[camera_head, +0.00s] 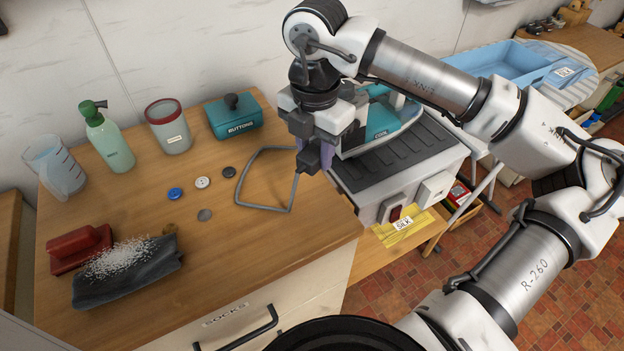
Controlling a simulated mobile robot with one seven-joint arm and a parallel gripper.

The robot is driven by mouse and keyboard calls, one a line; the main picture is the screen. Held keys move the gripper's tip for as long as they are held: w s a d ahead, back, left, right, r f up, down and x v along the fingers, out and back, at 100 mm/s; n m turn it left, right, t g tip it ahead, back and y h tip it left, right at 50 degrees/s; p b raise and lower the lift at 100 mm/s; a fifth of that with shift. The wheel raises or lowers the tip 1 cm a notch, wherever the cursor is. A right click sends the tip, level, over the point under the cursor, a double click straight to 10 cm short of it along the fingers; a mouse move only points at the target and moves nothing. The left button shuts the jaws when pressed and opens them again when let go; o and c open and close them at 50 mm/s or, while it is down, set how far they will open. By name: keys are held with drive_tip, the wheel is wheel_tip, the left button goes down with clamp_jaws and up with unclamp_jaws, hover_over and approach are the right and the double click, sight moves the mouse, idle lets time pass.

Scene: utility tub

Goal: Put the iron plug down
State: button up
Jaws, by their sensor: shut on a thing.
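My gripper (314,160) points down over the right part of the wooden counter, just left of the grey ironing stand. It is shut on the iron plug, which is mostly hidden between the fingers; I cannot tell whether the plug touches the counter. A grey cord (238,190) lies in an angular loop on the counter, with both visible ends running to the gripper. The teal iron (382,122) rests on the stand (425,150), partly behind my gripper.
Loose buttons (202,182) lie left of the cord. A teal buttons box (235,118), a grey cup (168,128), a green pump bottle (110,140) and a clear jug (58,170) stand behind. A red dustpan brush (80,248) and a dark cloth with white grains (125,275) lie front left. Front-centre counter is clear.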

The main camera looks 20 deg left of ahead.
sight(314, 198)
wheel_tip(314, 198, down, 10)
drive_tip(key=shift+f+p, duration=0.1)
drive_tip(key=shift+p, duration=0.6)
drive_tip(key=shift+f, duration=0.15)
drive_tip(key=o, duration=1)
wheel_tip(314, 198, up, 12)
drive_tip(key=shift+r+b, duration=0.2)
drive_tip(key=shift+b, duration=0.75)
